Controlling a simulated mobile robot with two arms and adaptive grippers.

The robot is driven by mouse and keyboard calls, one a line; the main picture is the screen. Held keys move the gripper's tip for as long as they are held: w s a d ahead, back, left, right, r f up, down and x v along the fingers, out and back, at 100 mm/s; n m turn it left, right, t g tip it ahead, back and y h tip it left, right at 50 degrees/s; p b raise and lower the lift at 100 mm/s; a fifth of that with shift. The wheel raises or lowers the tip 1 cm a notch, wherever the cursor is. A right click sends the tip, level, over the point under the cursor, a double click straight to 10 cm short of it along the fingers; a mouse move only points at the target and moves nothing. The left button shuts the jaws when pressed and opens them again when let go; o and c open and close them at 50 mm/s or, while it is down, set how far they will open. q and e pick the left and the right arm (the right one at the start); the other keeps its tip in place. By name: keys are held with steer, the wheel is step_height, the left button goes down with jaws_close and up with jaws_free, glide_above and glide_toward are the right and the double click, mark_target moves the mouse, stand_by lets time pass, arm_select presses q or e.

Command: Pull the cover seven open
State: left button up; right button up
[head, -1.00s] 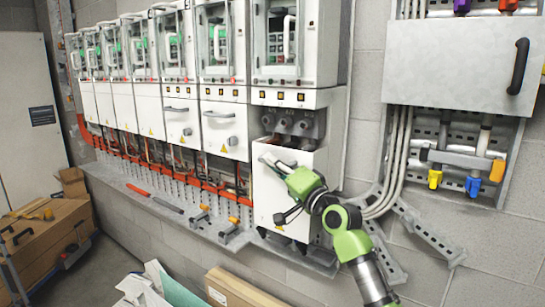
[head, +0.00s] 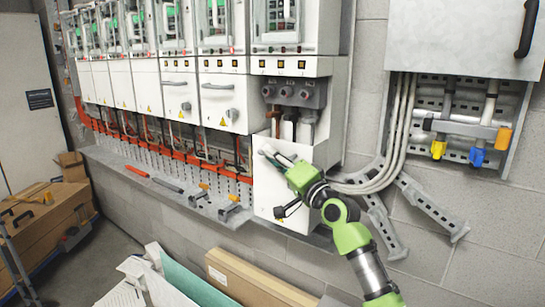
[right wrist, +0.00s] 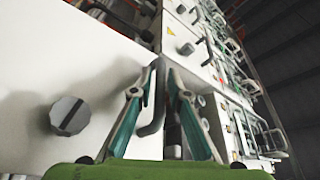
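Cover seven (head: 265,200) is the white front at the right end of the row in the head view. It sits lower than its neighbours, with an opening above it that bares grey terminals and bars (head: 290,95). My right gripper (head: 268,157) is at its upper part. In the right wrist view, a grey bar handle (right wrist: 155,108) lies between the two green fingers of my right gripper (right wrist: 160,85), which are closed around it. A white panel with a round knob (right wrist: 70,116) fills the left there. My left gripper is out of view.
Neighbouring shut covers (head: 224,102) stand to the left. A grey ledge (head: 130,168) with loose tools runs below. A grey panel with a black handle (head: 527,28) hangs at the right. Cardboard boxes (head: 250,280) lie in front, below. Pale cables (head: 395,140) run beside the arm.

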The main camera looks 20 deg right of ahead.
steer(key=v, duration=1.2)
stand_by(0.4)
